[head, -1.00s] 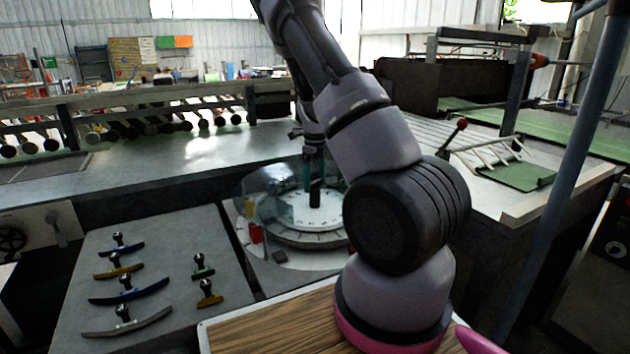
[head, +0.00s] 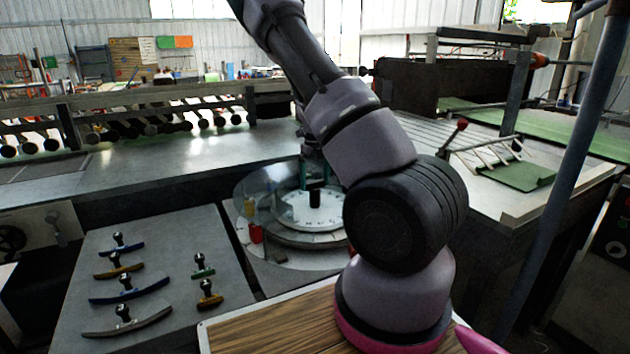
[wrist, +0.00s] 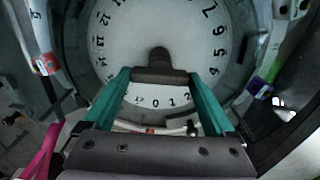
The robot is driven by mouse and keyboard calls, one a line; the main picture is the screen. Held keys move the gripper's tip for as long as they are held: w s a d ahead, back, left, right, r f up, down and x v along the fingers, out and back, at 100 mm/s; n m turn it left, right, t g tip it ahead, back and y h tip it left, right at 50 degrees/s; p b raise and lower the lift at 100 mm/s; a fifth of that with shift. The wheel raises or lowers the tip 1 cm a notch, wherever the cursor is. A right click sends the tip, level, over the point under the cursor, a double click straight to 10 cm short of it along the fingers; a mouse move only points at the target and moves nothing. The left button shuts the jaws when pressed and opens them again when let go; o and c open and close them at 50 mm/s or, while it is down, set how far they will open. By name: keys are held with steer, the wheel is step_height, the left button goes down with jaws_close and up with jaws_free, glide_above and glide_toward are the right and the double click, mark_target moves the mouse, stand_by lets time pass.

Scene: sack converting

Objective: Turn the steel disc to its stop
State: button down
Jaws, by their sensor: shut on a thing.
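The steel disc (head: 292,215) is a pale round plate with numbers around its edge, lying flat in a round housing left of my arm. It fills the upper middle of the wrist view (wrist: 135,40), with 0, 1 and 2 nearest my gripper. A dark upright handle (head: 315,199) stands at its centre and also shows in the wrist view (wrist: 160,57). My gripper (wrist: 160,76), with teal fingers, is shut on this dark handle from above. In the head view my gripper (head: 314,187) is partly hidden behind its own arm. The stop cannot be made out.
A clear round cover (head: 247,187) surrounds the disc, with a red piece (head: 256,233) and a yellow piece (head: 249,207) at its left. A grey panel (head: 155,270) with several handled stamps lies at left. A wooden board (head: 270,330) is in front. A blue-grey post (head: 565,160) rises at right.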

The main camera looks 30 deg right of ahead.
steer(key=shift+m, duration=0.3)
stand_by(0.4)
jaws_free()
step_height(320, 180, up, 11)
stand_by(0.4)
stand_by(0.3)
steer(key=s+a+r+n+t+y, duration=0.35)
steer(key=s+a+r+n, duration=0.55)
steer(key=s+r+n, duration=0.45)
steer(key=s+a+r+n+t, duration=0.2)
steer(key=s+n, duration=0.4)
steer(key=n, duration=0.3)
steer(key=s+a+r+n+t+h, duration=0.1)
steer(key=s+a+r+n, duration=0.3)
steer(key=s+r+n, duration=0.3)
steer(key=shift+s+a+n+t, duration=0.2)
steer(key=shift+s+n+t, duration=0.15)
steer(key=shift+n, duration=0.7)
